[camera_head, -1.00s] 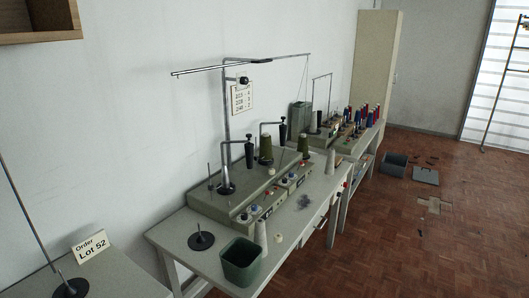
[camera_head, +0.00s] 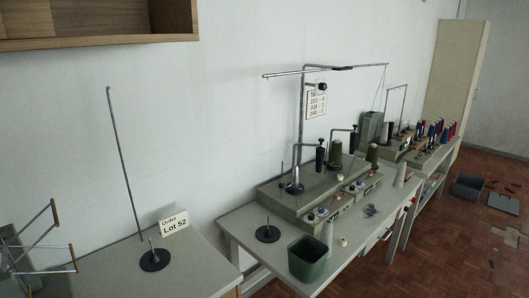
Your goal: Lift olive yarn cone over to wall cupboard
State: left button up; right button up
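An olive yarn cone (camera_head: 335,153) stands on the grey-green machine base (camera_head: 310,190) on the middle table. A second olive cone (camera_head: 372,153) stands a little to its right. I cannot tell which one the task means. The wooden wall cupboard (camera_head: 100,43) hangs at the top left, and only its lower part shows. Its visible front looks open. Neither of my grippers is in view.
The left table (camera_head: 195,266) holds an "Order Lot 52" sign (camera_head: 173,225), a tall rod stand (camera_head: 154,260) and a wire frame (camera_head: 40,243).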

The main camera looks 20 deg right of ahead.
aim_at(336, 154)
jog(key=l+u, duration=0.15)
jog(key=u, duration=0.2)
jog(key=l+u, duration=0.2)
jog(key=u, duration=0.15)
jog(key=l+u, duration=0.2)
jog(key=u, duration=0.15)
jog(key=k+l, duration=0.1)
jog(key=l, duration=2.1)
jog(key=k+l, duration=0.15)
jog(key=l, duration=0.95)
jog(key=k+l, duration=0.1)
jog(key=l, duration=1)
